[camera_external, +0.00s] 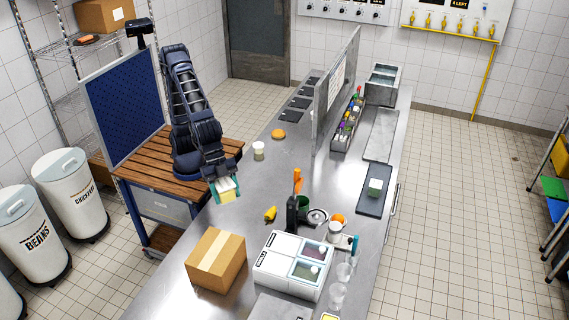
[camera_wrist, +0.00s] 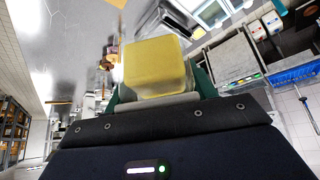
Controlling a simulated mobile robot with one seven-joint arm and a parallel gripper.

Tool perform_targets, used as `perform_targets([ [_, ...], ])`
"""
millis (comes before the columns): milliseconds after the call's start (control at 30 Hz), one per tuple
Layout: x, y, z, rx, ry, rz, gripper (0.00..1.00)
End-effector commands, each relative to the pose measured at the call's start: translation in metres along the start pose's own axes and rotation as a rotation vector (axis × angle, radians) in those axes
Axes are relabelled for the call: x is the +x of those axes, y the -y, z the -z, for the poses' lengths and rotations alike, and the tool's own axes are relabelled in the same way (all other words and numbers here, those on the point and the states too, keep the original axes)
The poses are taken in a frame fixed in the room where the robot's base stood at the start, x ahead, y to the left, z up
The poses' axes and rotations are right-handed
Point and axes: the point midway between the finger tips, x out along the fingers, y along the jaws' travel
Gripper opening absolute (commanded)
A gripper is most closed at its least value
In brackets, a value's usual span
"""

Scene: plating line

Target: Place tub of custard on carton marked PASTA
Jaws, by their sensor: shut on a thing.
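My gripper (camera_external: 224,187) is shut on a pale yellow tub (camera_external: 227,196), likely the tub of custard; no label on it can be read. It holds the tub at the left edge of the steel counter; the gap below is hard to judge. In the wrist view the yellow tub (camera_wrist: 153,68) fills the space between the teal fingers. A brown taped carton (camera_external: 216,260) sits on the counter at the front, below the gripper in the picture and apart from it. No PASTA marking shows on its visible faces.
On the steel counter (camera_external: 240,222) stand a yellow pepper-like item (camera_external: 270,213), a white two-bay machine (camera_external: 292,262), a small pale jar (camera_external: 258,150) and an orange-brown round item (camera_external: 278,134). Another carton (camera_external: 103,15) is on the rack. Bare counter lies between tub and carton.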

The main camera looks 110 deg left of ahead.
Motion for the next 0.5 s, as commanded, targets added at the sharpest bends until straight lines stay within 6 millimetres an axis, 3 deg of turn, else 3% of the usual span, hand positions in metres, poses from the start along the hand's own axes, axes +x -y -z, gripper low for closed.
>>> perform_targets([
  [100,-0.004,-0.035,-0.006,0.045,-0.001,-0.027,0.28],
  [300,-0.009,-0.073,-0.014,0.096,-0.001,-0.058,0.28],
  [500,0.019,-0.072,-0.031,0.094,0.001,-0.057,0.28],
])
